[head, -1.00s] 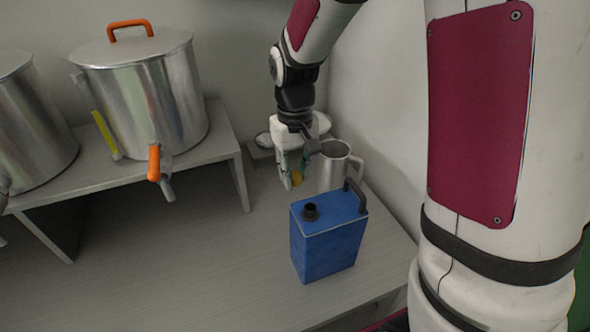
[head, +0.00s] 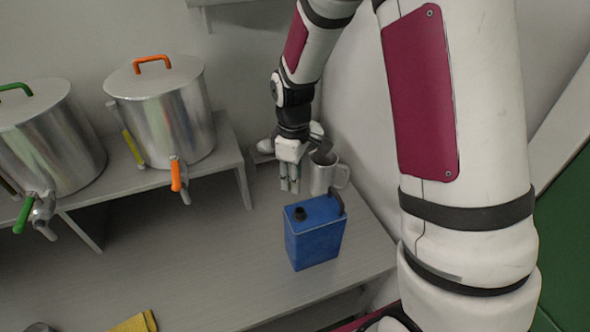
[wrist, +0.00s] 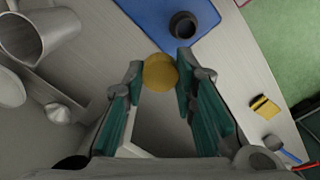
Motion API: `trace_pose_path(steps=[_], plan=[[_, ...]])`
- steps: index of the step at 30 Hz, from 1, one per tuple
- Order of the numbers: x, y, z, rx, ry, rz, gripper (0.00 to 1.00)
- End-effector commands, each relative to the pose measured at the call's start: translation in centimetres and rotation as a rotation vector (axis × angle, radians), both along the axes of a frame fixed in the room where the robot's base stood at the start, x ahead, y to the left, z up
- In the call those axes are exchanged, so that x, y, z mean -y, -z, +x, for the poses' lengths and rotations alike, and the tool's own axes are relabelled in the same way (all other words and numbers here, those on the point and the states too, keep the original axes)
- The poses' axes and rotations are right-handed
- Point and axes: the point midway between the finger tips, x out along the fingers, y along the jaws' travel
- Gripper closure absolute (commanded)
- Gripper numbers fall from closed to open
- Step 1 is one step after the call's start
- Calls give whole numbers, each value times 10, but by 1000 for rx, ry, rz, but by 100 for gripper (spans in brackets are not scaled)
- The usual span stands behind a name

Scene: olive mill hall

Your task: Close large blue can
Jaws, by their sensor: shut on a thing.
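The large blue can (head: 318,243) stands upright on the bench, with a dark handle at its right top. Its dark round spout (head: 299,213) is open. In the wrist view, part of the can's blue top (wrist: 145,14) and the spout (wrist: 184,25) lie just beyond my fingertips. My gripper (head: 289,187) is behind and above the can, pointing down. In the wrist view, my gripper (wrist: 162,82) is shut on a round yellow cap (wrist: 166,82), apart from the spout. The cap is hidden in the head view.
A metal jug (head: 321,178) stands close right of my gripper, behind the can. Two steel vats, one with an orange handle (head: 165,120) and one with a green handle (head: 55,130), stand on a raised shelf at left. A yellow cloth (head: 137,322) lies at the front edge. The bench left of the can is clear.

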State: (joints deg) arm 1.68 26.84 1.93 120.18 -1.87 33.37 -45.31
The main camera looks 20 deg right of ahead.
Motion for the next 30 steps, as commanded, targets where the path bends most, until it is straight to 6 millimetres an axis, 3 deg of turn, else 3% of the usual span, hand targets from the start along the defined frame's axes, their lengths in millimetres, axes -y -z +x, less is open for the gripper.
trace_pose_path(steps=[1, 6, 12, 30], plan=[[0, -10, -11, -4, -47, 2, 95], [0, -22, -30, -4, -215, 6, 95], [-1, -28, -43, -3, -339, 10, 95], [-1, 9, -41, -4, -357, 9, 95]])
